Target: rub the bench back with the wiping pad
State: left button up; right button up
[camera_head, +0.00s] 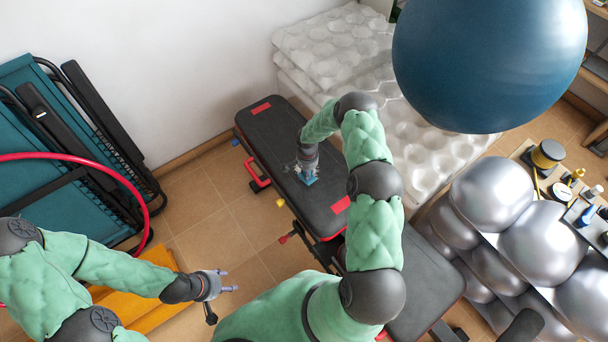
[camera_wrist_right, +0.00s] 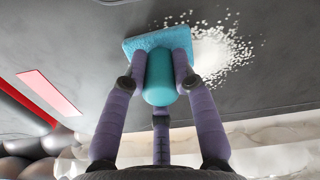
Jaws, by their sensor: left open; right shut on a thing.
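The bench back (camera_head: 270,135) is a dark grey padded board with red strips, lying in the middle of the head view. My right gripper (camera_head: 307,173) is over it, shut on the wiping pad (camera_head: 311,181). In the right wrist view, the purple fingers of my right gripper (camera_wrist_right: 160,75) close around the teal handle of the light-blue pad (camera_wrist_right: 133,45). The pad appears to lie against the dark surface. White crumbs (camera_wrist_right: 220,50) are scattered beside and beyond it. My left gripper (camera_head: 222,281) is open and empty above the floor, left of the bench.
A large blue ball (camera_head: 490,60) hangs in view at the upper right. White bumpy foam mats (camera_head: 335,45) lie behind the bench, and silver balls (camera_head: 545,240) stand to its right. Folded teal loungers (camera_head: 60,200) lean on the left wall.

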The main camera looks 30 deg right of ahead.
jog(key=shift+w+d+f+b, duration=0.15)
jog(key=shift+d+b, duration=0.65)
jog(key=shift+d, duration=0.75)
jog(key=shift+w+d+b, duration=0.1)
jog(key=shift+d+b, duration=0.75)
jog(key=shift+d, duration=1.2)
jog(key=shift+w+b, duration=0.85)
jog(key=shift+w, duration=0.3)
jog(key=shift+w+a, duration=0.15)
jog(key=shift+a, duration=1.1)
jog(key=shift+s+a, duration=0.2)
jog(key=shift+a, duration=1.1)
jog(key=shift+s+a, duration=0.2)
jog(key=shift+a, duration=1.1)
